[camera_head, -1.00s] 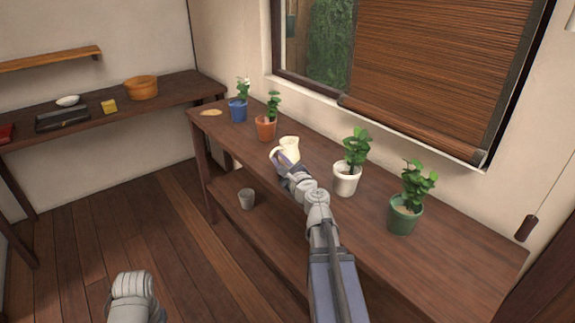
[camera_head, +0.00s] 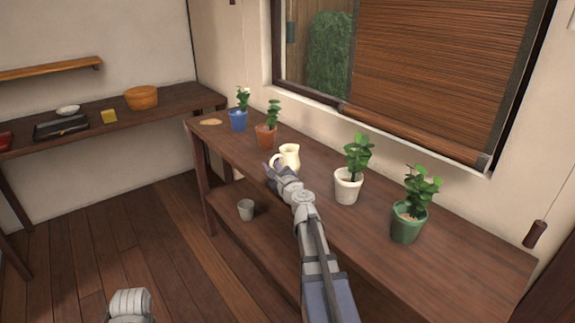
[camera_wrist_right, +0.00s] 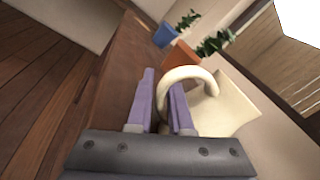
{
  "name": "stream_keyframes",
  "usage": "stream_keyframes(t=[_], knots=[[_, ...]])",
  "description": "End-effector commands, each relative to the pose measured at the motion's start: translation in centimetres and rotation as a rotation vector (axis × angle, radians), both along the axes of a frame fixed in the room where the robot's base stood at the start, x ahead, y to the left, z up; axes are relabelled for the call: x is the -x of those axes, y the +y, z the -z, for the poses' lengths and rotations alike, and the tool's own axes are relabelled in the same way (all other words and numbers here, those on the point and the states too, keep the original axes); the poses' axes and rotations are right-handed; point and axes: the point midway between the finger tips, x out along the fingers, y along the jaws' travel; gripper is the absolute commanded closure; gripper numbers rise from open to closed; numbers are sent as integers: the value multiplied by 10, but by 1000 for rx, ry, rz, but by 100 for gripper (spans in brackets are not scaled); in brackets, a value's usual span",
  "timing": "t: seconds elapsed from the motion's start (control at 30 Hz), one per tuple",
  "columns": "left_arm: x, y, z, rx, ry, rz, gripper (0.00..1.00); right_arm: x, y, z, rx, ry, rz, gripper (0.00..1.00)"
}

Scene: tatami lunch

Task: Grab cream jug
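The cream jug (camera_head: 290,155) stands upright on the long wooden table, between the terracotta-potted plant and the white-potted plant. My right gripper (camera_head: 270,166) is at its near left side, on the handle side. In the right wrist view the jug (camera_wrist_right: 228,112) is at the right, its handle arching over the right finger. My right gripper (camera_wrist_right: 163,85) has its two purple fingers apart, with part of the handle seemingly between them; contact cannot be made out. Part of my left arm shows at the bottom left, its gripper out of view.
Potted plants share the table: blue pot (camera_head: 238,121), terracotta pot (camera_head: 266,137), white pot (camera_head: 347,187) and green pot (camera_head: 407,224). A grey cup (camera_head: 246,210) is on the lower shelf. The window wall stands close behind. The table's front right is clear.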

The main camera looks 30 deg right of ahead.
Motion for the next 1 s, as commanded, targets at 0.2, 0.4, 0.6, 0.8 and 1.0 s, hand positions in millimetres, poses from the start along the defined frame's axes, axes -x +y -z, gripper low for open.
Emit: stream_keyframes(t=[0.2, 0.4, 0.6, 0.8, 1.0], knots=[[0, 0, 0, 0, 0, 0, 50, -3, 0, 0, 0, 0, 0, 82], [0, 0, 0, 0, 0, 0, 50, -3, 0, 0, 0, 0, 0, 100], [0, 0, 0, 0, 0, 0, 50, -3, 0, 0, 0, 0, 0, 100], [0, 0, 0, 0, 0, 0, 50, -3, 0, 0, 0, 0, 0, 100], [0, 0, 0, 0, 0, 0, 50, -3, 0, 0, 0, 0, 0, 100]])
